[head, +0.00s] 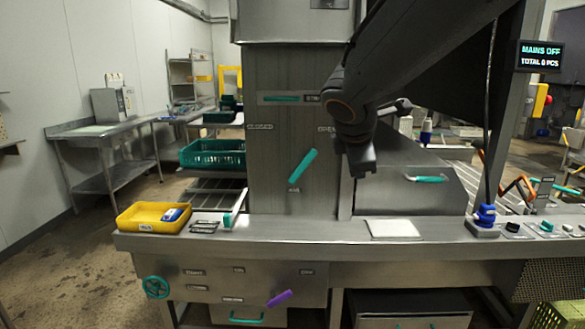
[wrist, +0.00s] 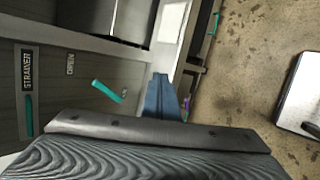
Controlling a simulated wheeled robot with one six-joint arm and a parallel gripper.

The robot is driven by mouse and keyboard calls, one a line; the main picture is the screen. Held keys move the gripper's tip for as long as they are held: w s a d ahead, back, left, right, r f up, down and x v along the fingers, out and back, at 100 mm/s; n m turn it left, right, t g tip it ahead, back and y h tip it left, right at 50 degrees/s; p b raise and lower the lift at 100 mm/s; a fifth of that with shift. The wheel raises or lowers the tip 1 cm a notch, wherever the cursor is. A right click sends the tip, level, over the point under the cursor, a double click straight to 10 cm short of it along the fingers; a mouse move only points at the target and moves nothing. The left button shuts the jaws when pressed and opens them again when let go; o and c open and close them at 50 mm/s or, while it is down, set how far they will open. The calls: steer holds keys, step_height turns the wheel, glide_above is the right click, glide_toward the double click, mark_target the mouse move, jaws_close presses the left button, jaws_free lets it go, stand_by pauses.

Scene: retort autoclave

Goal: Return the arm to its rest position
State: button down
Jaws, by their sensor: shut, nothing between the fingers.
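My arm comes in from the upper right of the head view and bends down at its dark wrist. My gripper (head: 362,172) points down in front of the steel machine front, above the worktop (head: 285,228) and apart from it. In the wrist view the grey-blue fingers of my gripper (wrist: 162,82) are together, with nothing between them. A teal lever handle (head: 303,165) on the machine front is left of my gripper. It also shows in the wrist view (wrist: 107,91), clear of the fingers.
A yellow tray (head: 140,224) with a small blue-and-white item stands at the worktop's left end. A white pad (head: 393,229) lies below my gripper. A blue-based fixture (head: 485,216) and control buttons are at the right. A teal crate (head: 213,154) stands behind left. Floor at far left is clear.

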steer(key=s+d+f+m+g+y, duration=0.3)
steer(key=s+f+m+g, duration=0.4)
steer(key=s+f+m, duration=1)
steer(key=s+d+f, duration=0.1)
steer(key=s+f, duration=0.4)
steer(key=f, duration=0.1)
steer(key=shift+s+d+f+m+g, duration=0.2)
steer(key=shift+f+m+g, duration=0.1)
steer(key=shift+f+g, duration=0.1)
steer(key=shift+d, duration=0.15)
